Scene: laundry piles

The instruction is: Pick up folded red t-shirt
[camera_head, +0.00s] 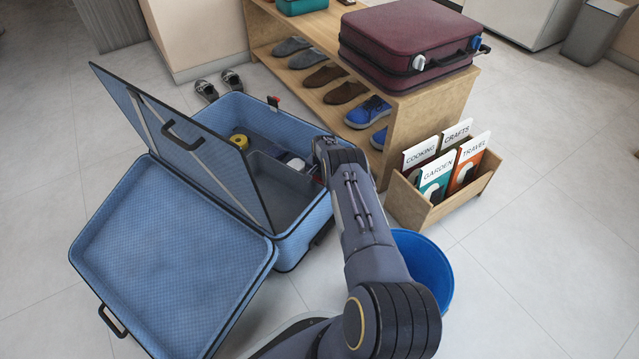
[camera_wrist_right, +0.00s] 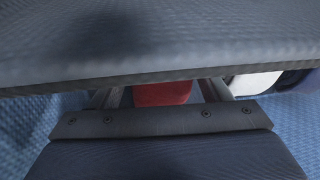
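In the right wrist view a red piece (camera_wrist_right: 162,93), apparently the folded red t-shirt, shows between the two fingers of my right gripper (camera_wrist_right: 162,98). The fingers stand wide apart, one on each side of it. Their tips and most of the red piece are hidden behind a grey textured panel (camera_wrist_right: 150,40), so contact is not visible. In the head view my right arm reaches over the right side of the open blue suitcase (camera_head: 300,240); its gripper and the red t-shirt are hidden there. My left gripper is out of view.
The suitcase's inner flap (camera_head: 190,150) stands raised, and its lid (camera_head: 170,260) lies open at the left. A yellow roll (camera_head: 240,142) is inside. A shoe bench (camera_head: 420,130), a book box (camera_head: 445,205) and a blue bucket (camera_head: 430,270) stand to the right.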

